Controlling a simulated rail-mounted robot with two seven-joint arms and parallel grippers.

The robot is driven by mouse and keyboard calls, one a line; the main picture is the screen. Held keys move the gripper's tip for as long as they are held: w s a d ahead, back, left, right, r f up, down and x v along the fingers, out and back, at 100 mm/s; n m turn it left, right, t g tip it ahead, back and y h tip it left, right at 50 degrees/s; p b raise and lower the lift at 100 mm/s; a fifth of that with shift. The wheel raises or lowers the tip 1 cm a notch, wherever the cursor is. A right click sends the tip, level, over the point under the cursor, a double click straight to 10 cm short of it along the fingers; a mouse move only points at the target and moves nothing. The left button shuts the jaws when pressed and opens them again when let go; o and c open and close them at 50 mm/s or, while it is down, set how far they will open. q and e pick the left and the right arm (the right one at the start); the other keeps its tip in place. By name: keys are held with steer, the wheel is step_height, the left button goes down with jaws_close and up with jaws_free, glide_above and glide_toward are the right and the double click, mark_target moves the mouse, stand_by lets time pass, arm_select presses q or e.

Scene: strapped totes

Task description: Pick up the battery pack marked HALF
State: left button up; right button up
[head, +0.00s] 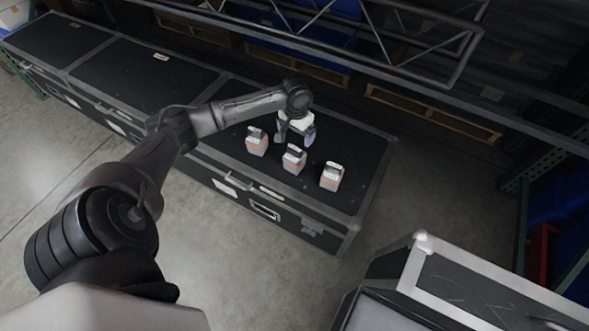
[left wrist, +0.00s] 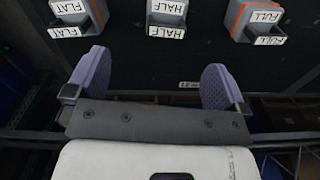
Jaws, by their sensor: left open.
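Three grey and orange battery packs stand upright in a row on a black case lid. The HALF pack (head: 294,159) is the middle one; in the left wrist view the HALF pack (left wrist: 167,15) is cut by the top edge, its label inverted. My left gripper (head: 295,139) is over the lid, just behind the row. In the left wrist view its purple pads (left wrist: 155,84) are spread apart, with only dark lid between them and the HALF pack ahead, not between the pads. My right gripper is not in view.
The FLAT pack (left wrist: 78,15) and FULL pack (left wrist: 256,20) flank the HALF pack with gaps. The black case (head: 365,165) has metal edges. A metal truss (head: 400,45) runs behind it. Another case (head: 470,285) stands at the lower right. Bare floor lies in front.

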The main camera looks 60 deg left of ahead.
mark_target(294, 148)
arm_select(q)
steer(key=shift+w+a+f+n+b, duration=0.15)
steer(key=shift+a+f+b, duration=0.1)
steer(key=shift+a, duration=0.2)
steer(key=shift+a+f+n+b, duration=0.15)
steer(key=shift+a+b, duration=0.1)
steer(key=shift+a, duration=0.15)
step_height(294, 148, down, 8)
steer(key=b, duration=0.2)
steer(key=shift+a+r+b, duration=0.1)
steer(key=shift+a+b, duration=0.05)
steer(key=shift+b, duration=0.2)
steer(key=shift+f+b, duration=0.45)
steer(key=shift+f, duration=0.25)
steer(key=shift+d+f+b, duration=0.2)
steer(key=shift+f+b, duration=0.75)
steer(key=shift+f, duration=1)
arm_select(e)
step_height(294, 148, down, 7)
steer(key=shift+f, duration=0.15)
